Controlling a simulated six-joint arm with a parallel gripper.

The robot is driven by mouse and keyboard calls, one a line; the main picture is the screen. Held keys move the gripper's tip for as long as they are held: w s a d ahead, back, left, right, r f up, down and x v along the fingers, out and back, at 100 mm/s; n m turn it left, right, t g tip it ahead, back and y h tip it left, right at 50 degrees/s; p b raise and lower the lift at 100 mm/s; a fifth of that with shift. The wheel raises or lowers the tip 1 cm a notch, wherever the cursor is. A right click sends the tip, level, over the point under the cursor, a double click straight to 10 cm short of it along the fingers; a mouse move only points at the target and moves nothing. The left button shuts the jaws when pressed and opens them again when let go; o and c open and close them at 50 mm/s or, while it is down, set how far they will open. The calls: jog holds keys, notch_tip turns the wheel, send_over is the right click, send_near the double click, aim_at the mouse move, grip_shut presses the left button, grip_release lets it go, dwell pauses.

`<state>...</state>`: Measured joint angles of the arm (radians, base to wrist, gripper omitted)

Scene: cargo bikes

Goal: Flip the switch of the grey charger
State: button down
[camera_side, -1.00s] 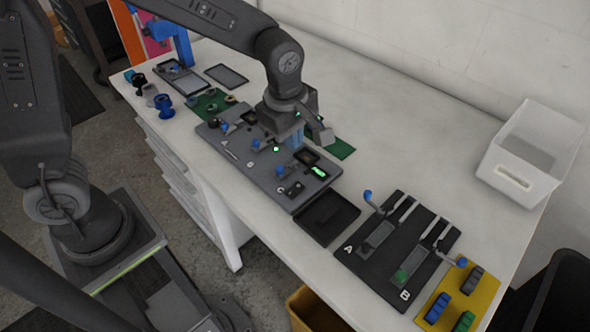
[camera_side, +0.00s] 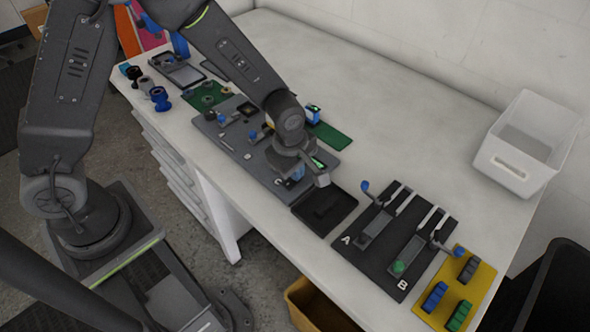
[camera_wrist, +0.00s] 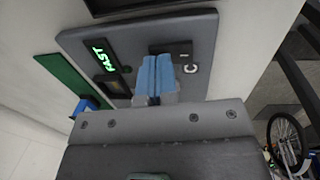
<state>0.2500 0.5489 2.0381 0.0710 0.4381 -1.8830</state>
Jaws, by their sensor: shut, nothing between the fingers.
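The grey charger (camera_side: 235,148) is a long grey panel on the white table, with several small controls and blue knobs. My gripper (camera_side: 297,173) is over its near right end. In the wrist view, my gripper's two blue fingers (camera_wrist: 157,76) are shut together with nothing between them. A green lit FAST display (camera_wrist: 99,54) and a small dark window (camera_wrist: 114,88) lie left of the fingers. The fingers hide the control beneath them, and I cannot tell whether they touch it.
A black tray (camera_side: 338,222) lies just right of the panel. Farther right are a black board (camera_side: 372,258) marked A and B with levers, and a yellow board (camera_side: 487,275). A white bin (camera_side: 520,165) stands at the far right.

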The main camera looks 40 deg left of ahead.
jog(key=shift+f, duration=0.35)
jog(key=shift+w+f, duration=0.1)
jog(key=shift+f, duration=0.1)
jog(key=shift+s, duration=0.2)
jog(key=shift+s+r, duration=0.2)
jog(key=shift+s, duration=0.4)
jog(key=shift+r, duration=0.15)
